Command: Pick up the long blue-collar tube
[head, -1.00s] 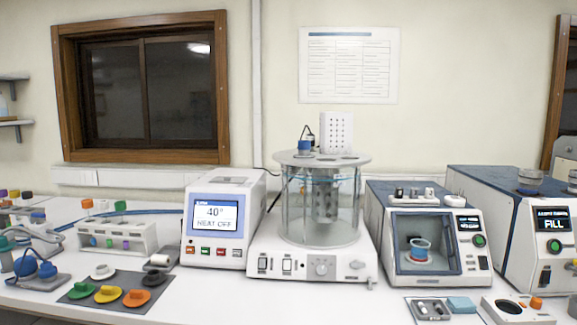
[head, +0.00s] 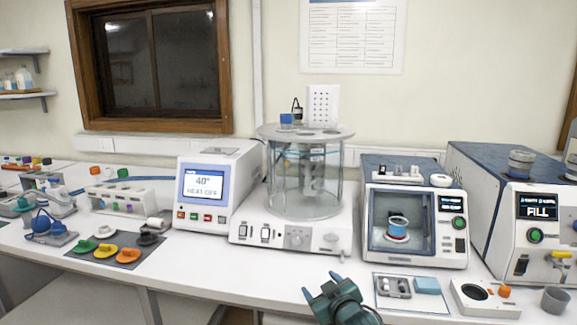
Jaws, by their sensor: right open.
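A blue block-like collar (head: 286,119) sits on top of the round lid of the clear glass bath (head: 305,185), left of a white perforated panel. I cannot tell whether this is the long blue-collar tube, and no long tube shows clearly below it. Blue parts (head: 45,222) also lie on a small stand at the far left of the bench, too small to identify. My right gripper (head: 321,285) is open and empty at the bottom centre, in front of the bench edge and well below the bath. My left gripper is not in view.
A white heater unit (head: 208,190) stands left of the bath and a blue-white chamber (head: 415,212) right of it. Coloured caps lie on a grey mat (head: 125,257). A tray (head: 412,290) lies near the front edge, right of my gripper.

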